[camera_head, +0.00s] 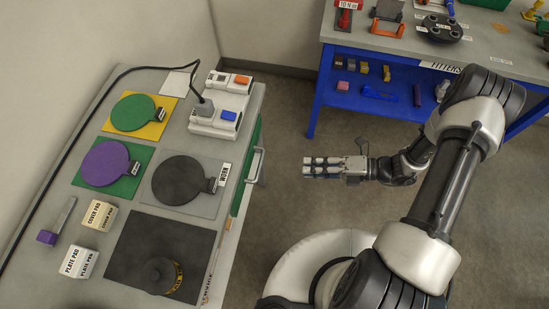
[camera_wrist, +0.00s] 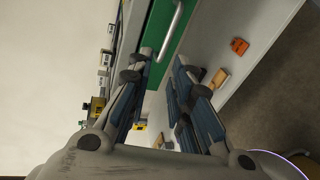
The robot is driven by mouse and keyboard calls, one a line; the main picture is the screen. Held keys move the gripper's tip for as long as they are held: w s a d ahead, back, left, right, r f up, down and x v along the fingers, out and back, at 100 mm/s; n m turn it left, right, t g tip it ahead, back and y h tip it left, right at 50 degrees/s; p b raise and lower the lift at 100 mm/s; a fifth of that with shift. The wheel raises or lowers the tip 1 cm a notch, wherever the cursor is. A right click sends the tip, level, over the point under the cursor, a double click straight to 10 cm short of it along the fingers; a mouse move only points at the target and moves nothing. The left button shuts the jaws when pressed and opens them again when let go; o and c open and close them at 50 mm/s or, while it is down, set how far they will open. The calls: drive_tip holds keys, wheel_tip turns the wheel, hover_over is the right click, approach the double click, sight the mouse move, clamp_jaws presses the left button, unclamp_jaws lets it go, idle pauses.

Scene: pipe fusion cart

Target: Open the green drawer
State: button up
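The green drawer (camera_head: 246,170) is set in the right side of the grey cart and looks closed. Its light metal handle (camera_head: 257,165) sticks out toward my gripper. My gripper (camera_head: 306,166) is to the right of the handle, pointing left at it, with a clear gap of floor between them. In the wrist view the green drawer front (camera_wrist: 186,42) and the handle (camera_wrist: 172,32) lie ahead, beyond the fingertips. In that view my gripper (camera_wrist: 168,62) has its fingers spread and nothing between them. Much of the drawer front is hidden from the head view by the cart top.
The cart top (camera_head: 222,215) holds a purple disc (camera_head: 105,162), a green disc (camera_head: 133,112), a black disc (camera_head: 178,180) and a white device (camera_head: 218,120). A blue-framed bench (camera_head: 330,85) stands at the back right. The floor between cart and bench is clear.

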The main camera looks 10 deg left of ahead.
wheel_tip(320, 180, down, 2)
drive_tip(key=m+t, duration=0.1)
drive_tip(key=m, duration=0.1)
drive_tip(key=b, duration=0.3)
approach(260, 164)
drive_tip(key=x, duration=1)
drive_tip(key=shift+f, duration=0.35)
drive_tip(key=shift+c, duration=0.5)
clamp_jaws()
